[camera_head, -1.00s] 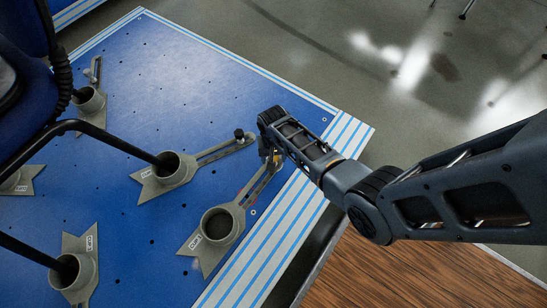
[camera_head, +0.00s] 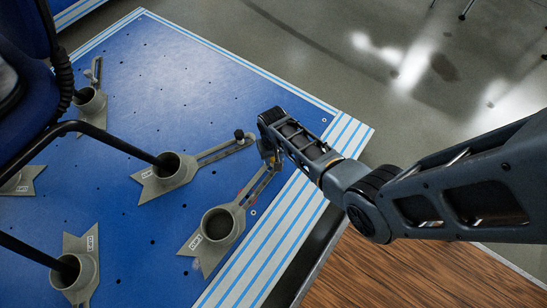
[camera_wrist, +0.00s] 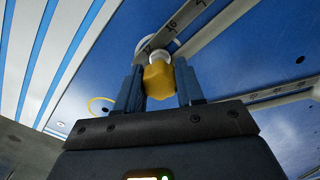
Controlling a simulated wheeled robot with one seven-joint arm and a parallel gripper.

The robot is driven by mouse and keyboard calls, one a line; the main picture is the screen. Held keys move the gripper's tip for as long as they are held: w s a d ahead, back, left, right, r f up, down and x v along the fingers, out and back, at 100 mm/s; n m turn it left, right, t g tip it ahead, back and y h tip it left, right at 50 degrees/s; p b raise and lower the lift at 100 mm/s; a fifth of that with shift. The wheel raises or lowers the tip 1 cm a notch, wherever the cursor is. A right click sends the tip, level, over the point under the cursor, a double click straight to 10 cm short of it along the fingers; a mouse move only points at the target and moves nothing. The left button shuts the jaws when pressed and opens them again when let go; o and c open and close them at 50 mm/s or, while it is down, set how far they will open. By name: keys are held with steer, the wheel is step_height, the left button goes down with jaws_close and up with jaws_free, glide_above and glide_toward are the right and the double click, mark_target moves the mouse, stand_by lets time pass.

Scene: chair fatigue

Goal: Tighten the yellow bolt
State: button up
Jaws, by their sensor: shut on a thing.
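The yellow bolt (camera_wrist: 158,80) shows in the wrist view between the two fingers of my gripper (camera_wrist: 160,88). The fingers are shut on it from both sides. A pale round part (camera_wrist: 158,57) sits just beyond the bolt, against the slotted, marked arm of a grey clamp. In the head view my gripper (camera_head: 271,160) is at the outer end of the slotted arm (camera_head: 258,186) of the nearest clamp (camera_head: 218,228). The bolt is mostly hidden there by my gripper and wrist.
The clamp stands on a blue platform (camera_head: 130,215) with small holes and a striped edge. Other grey clamps, one with a dark knob (camera_head: 239,134), hold the chair's black legs (camera_head: 110,139) to the left. A wooden surface (camera_head: 390,275) is at the lower right.

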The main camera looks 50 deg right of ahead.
steer(key=shift+m+p, duration=0.4)
steer(key=shift+m, duration=0.8)
steer(key=shift+c, duration=0.2)
steer(key=shift+m, duration=0.8)
steer(key=m+p, duration=0.1)
steer(key=m, duration=0.2)
steer(key=shift+m, duration=0.3)
steer(key=shift+m, duration=0.4)
steer(key=m, duration=0.3)
steer(key=shift+p, duration=0.35)
steer(key=shift+m, duration=0.3)
